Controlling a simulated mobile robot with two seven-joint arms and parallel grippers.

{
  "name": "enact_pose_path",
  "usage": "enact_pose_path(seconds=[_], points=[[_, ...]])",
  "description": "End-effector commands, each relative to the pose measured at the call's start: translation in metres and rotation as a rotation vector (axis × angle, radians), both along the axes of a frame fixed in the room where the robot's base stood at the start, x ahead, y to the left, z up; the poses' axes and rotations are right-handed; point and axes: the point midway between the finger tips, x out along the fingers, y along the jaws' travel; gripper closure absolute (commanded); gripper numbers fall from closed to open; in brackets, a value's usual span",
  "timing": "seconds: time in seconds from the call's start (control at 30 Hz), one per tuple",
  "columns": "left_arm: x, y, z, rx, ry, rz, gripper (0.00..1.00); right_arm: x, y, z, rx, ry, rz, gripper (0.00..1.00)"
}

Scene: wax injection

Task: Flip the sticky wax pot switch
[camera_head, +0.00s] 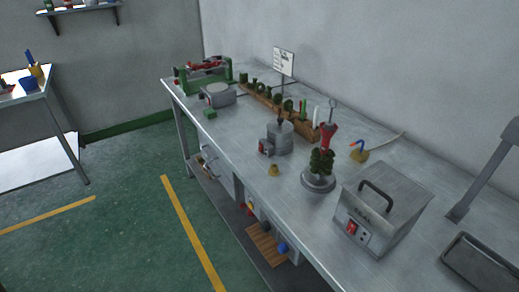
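A small round metal pot (281,139) stands near the middle of the steel bench, with a dark handle sticking up from it. It looks like the sticky wax pot, though I can read no label on it. A small control box with a red switch (265,147) is on its left front side. The switch is too small to tell whether it is on or off. Neither of my grippers is in view.
A larger metal box (390,200) with a black handle and a red switch stands to the right. A green wax tree (321,162) on a round base and a tiny brass-coloured piece (274,170) are between. A wooden rack (302,126) is behind. The bench's front edge is mostly clear.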

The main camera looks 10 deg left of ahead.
Motion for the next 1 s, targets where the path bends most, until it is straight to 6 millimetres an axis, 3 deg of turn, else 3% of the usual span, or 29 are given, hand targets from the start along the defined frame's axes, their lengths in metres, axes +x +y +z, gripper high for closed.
enact_pose_path(seconds=[0.57, 0.83, 1.0], points=[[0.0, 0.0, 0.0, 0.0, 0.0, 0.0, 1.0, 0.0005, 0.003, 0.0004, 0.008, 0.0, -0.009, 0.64], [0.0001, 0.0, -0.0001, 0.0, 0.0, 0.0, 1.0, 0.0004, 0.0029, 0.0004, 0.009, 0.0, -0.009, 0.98], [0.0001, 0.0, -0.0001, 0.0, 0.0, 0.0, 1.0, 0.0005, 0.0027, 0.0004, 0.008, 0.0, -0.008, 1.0]])
